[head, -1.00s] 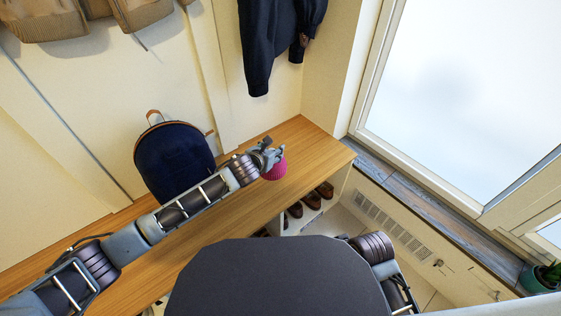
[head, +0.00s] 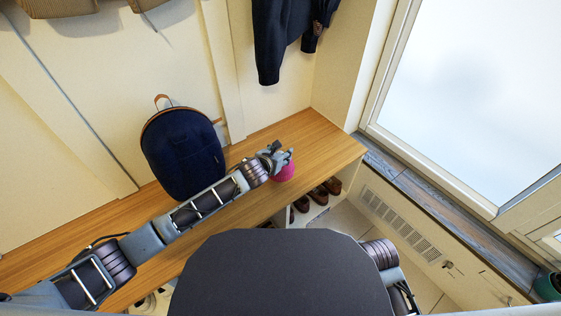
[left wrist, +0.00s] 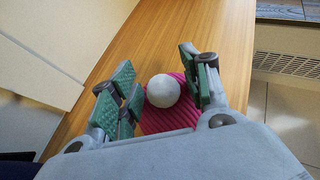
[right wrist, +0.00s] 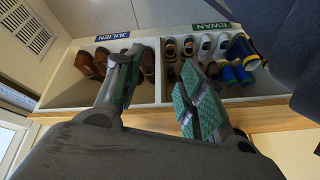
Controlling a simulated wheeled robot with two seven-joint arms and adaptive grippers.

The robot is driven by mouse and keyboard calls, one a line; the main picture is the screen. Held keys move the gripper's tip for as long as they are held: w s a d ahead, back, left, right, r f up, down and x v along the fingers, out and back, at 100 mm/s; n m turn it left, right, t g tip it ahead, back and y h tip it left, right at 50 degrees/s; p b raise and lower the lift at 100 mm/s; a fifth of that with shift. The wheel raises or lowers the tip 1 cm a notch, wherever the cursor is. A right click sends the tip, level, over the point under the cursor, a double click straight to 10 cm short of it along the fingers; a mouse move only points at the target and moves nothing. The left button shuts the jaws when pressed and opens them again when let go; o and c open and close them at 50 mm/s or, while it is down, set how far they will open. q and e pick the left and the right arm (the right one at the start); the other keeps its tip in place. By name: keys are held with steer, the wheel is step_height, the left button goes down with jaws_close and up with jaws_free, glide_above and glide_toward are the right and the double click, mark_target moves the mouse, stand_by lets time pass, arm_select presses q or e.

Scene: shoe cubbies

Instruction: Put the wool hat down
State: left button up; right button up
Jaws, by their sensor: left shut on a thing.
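The wool hat is pink and ribbed with a white pompom. In the head view the hat (head: 284,173) is under my left gripper (head: 277,158), over the right part of the wooden bench (head: 310,140). In the left wrist view the hat (left wrist: 172,118) lies between the fingers of my left gripper (left wrist: 164,86), which is shut on it around the pompom. I cannot tell whether the hat touches the bench top. My right gripper (right wrist: 155,75) is open and empty in the right wrist view, in front of the shoe cubbies.
A dark blue backpack (head: 183,150) stands on the bench against the wall, beside my left arm. A dark jacket (head: 285,35) hangs above. The bench's right end is clear.

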arm_select(q)
steer(key=shift+f, duration=0.1)
steer(key=shift+f, duration=0.25)
steer(key=shift+f+b, duration=0.6)
steer(key=shift+f, duration=0.25)
steer(key=shift+f+b, duration=0.3)
steer(key=shift+f, duration=0.35)
arm_select(e)
steer(key=f, duration=0.2)
steer(key=a+f, duration=0.1)
steer(key=shift+w+f+t+y, duration=0.2)
steer(key=shift+f+t+y, duration=0.1)
steer(key=shift+f, duration=0.1)
arm_select(q)
steer(key=o, duration=1.3)
steer(key=shift+s+a, duration=0.1)
arm_select(e)
steer(key=shift+r, duration=0.1)
